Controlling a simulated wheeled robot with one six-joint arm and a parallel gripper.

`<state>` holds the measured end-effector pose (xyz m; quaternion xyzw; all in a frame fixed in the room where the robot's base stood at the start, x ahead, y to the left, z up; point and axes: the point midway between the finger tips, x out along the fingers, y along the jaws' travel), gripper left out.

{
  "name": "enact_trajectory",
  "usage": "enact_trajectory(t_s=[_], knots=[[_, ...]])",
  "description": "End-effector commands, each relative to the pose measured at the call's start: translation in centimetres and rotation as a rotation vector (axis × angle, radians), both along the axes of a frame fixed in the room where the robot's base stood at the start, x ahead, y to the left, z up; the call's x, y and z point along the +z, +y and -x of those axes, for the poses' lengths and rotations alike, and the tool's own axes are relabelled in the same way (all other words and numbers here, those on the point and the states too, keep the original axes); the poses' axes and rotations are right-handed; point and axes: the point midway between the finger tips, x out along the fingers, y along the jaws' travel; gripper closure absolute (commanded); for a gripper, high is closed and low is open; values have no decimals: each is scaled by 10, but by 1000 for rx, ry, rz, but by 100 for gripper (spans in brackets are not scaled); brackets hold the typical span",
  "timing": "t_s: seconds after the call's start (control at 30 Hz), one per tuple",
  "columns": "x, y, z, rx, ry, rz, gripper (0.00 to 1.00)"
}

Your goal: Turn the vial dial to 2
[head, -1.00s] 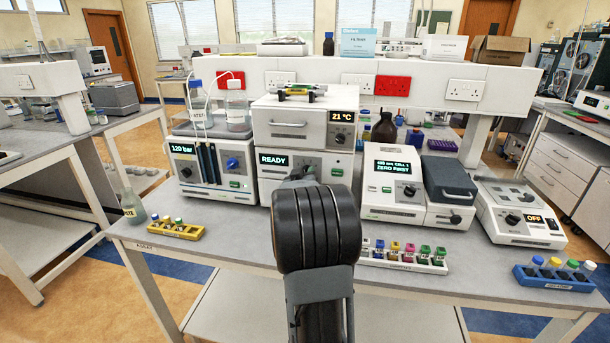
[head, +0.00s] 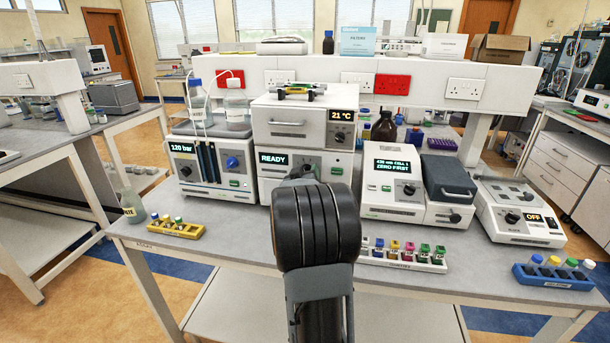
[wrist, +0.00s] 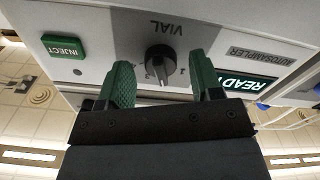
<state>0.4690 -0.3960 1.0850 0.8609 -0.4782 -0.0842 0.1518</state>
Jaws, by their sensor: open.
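The vial dial (wrist: 160,60) is a dark round knob on a grey panel under the word VIAL, upside down in the wrist view. It is on the front of the white autosampler (head: 275,185), whose screen reads READY. My gripper (wrist: 162,78) is open, with one green finger on each side of the dial. I cannot tell whether the fingers touch it. In the head view my arm hides the dial and most of the gripper.
A green INJECT button (wrist: 64,46) sits beside the dial on the same panel. A pump unit (head: 208,165) stands to the left. A spectrophotometer (head: 398,182) stands to the right. Vial racks lie at the front, one yellow (head: 177,229) and one white (head: 402,261).

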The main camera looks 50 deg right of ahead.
Motion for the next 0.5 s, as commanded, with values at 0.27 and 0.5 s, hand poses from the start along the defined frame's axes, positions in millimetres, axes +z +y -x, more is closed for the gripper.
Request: enact_trajectory(t_s=[0.27, 0.5], knots=[[0, 19, 10, 2, 0, 0, 41], [0, 61, 37, 3, -2, 1, 41]])
